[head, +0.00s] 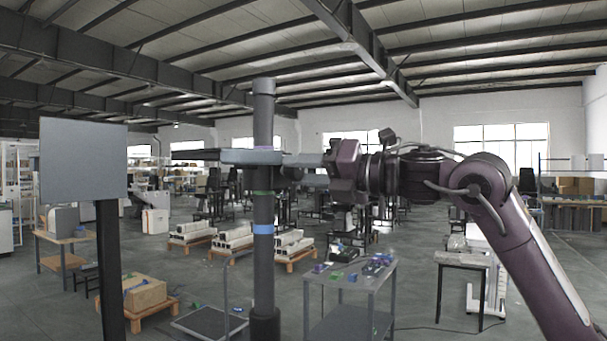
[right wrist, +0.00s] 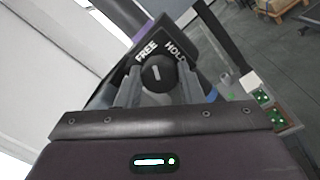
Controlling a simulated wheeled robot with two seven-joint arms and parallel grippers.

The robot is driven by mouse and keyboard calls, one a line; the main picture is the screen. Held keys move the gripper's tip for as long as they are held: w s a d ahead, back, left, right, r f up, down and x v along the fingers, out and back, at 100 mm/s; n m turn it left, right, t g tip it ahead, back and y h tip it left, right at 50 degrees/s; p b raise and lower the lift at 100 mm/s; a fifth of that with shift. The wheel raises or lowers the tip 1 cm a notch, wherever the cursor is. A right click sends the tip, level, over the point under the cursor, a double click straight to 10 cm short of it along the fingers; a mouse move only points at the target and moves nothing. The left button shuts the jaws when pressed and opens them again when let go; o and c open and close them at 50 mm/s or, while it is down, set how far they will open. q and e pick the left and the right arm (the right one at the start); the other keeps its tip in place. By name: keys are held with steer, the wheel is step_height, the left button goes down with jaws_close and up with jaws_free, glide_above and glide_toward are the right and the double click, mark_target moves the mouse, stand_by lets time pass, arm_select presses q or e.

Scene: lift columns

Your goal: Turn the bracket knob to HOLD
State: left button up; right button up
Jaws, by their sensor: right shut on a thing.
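The bracket (head: 250,157) is a grey collar around the dark lift column (head: 264,115). In the right wrist view, the round black knob (right wrist: 157,78) sits on a dark plate below the white labels FREE (right wrist: 146,50) and HOLD (right wrist: 176,53). Its short white mark points up between the labels; I cannot tell which it is nearer. My right gripper (head: 308,165) reaches in from the right to the bracket. In the right wrist view, its two fingers (right wrist: 158,84) are on either side of the knob, shut on it. My left gripper is not in view.
A green band and a blue band (head: 263,229) ring the column below the bracket. A grey panel (head: 84,160) stands on a black post at left. A cart (head: 350,285) with small coloured items is behind and right of the column. Pallets with white blocks stand farther back.

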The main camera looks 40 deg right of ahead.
steer(key=m, duration=0.6)
steer(key=shift+r+t, duration=0.1)
steer(key=shift+t, duration=0.2)
steer(key=m+h, duration=0.1)
steer(key=m, duration=0.5)
steer(key=shift+m, duration=0.4)
steer(key=o, duration=1)
steer(key=shift+s+f, duration=0.2)
steer(key=shift+s, duration=0.1)
steer(key=b+v, duration=0.4)
steer(key=v, duration=0.3)
steer(key=shift+b, duration=0.3)
